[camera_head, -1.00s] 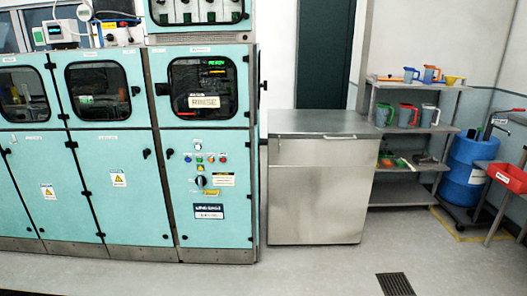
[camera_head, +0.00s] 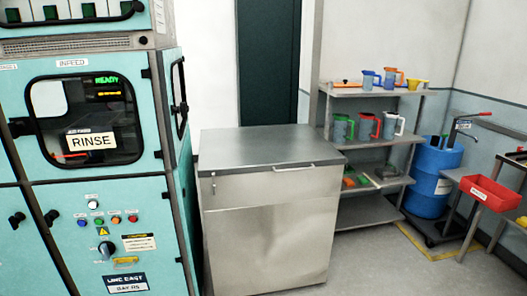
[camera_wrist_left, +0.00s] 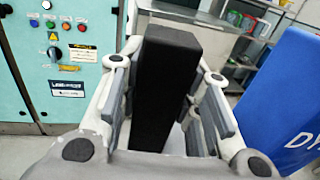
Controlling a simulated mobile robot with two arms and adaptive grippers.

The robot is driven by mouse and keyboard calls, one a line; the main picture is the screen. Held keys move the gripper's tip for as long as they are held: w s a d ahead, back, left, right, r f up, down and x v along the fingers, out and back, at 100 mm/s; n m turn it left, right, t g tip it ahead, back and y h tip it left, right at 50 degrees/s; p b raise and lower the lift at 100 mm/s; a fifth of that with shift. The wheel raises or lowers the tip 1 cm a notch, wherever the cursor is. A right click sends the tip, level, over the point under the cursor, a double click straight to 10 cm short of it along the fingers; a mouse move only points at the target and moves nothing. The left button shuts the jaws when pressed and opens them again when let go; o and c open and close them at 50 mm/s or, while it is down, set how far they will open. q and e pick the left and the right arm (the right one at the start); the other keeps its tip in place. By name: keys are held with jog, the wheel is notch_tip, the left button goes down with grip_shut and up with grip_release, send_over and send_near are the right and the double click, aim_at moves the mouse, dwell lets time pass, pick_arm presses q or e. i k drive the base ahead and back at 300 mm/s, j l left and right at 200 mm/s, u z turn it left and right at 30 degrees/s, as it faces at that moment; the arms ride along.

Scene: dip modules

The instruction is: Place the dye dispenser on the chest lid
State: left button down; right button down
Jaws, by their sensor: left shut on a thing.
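The steel chest (camera_head: 265,235) stands in the middle of the head view, with a flat grey lid (camera_head: 262,147) that is shut and bare. A bar handle runs along the lid's front edge. In the left wrist view my left gripper (camera_wrist_left: 165,92) is shut on an upright black bar, which appears to be the handle of the dye dispenser. The dispenser's blue body (camera_wrist_left: 285,95), with white letters "DY", fills the right side of that view. How the bar joins the body is hidden. Neither gripper shows in the head view.
The teal rinse machine (camera_head: 90,180) stands close left of the chest. Shelves (camera_head: 375,205) with jugs are right behind it. A blue drum (camera_head: 430,180) and a red tray (camera_head: 490,192) are farther right. Floor at the front right is clear.

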aim_at(253, 143)
jog(key=i+z, duration=0.25)
jog(key=i, duration=0.55)
jog(key=i+j+z, duration=0.25)
jog(key=i, duration=0.6)
